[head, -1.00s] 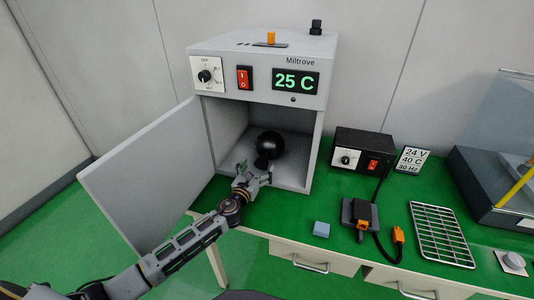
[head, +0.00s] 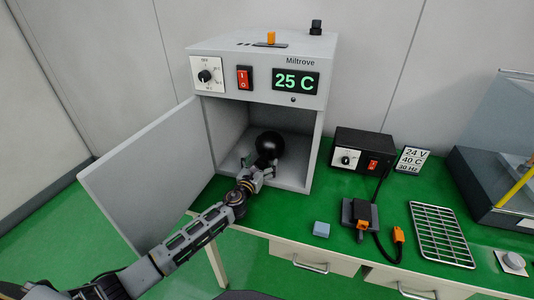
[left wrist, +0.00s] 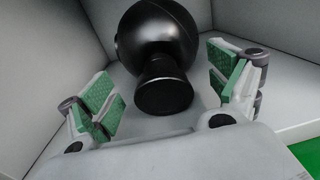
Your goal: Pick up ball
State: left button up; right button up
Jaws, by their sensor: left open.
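A black ball (head: 270,145) with a short, wider-footed neck sits inside the open grey oven (head: 311,150). In the left wrist view the ball (left wrist: 157,38) is at the top middle, its neck and round end (left wrist: 163,95) pointing toward my gripper. My left gripper (head: 262,168) reaches into the oven opening just in front of the ball. In the left wrist view its green-padded fingers (left wrist: 165,85) are open, one on each side of the neck, with gaps visible. My right gripper is not in view.
The oven door (head: 150,180) stands open at left, beside my left arm. On the green bench (head: 300,212) are a black control box (head: 362,150), a blue block (head: 321,229), a black-and-orange device (head: 360,215) and a wire rack (head: 440,235). The oven walls are close around the gripper.

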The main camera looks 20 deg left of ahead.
pick_arm(q)
jog(key=shift+w+d, duration=0.15)
jog(key=shift+w, duration=1.3)
jog(key=shift+r, duration=0.1)
jog(key=c, duration=1.8)
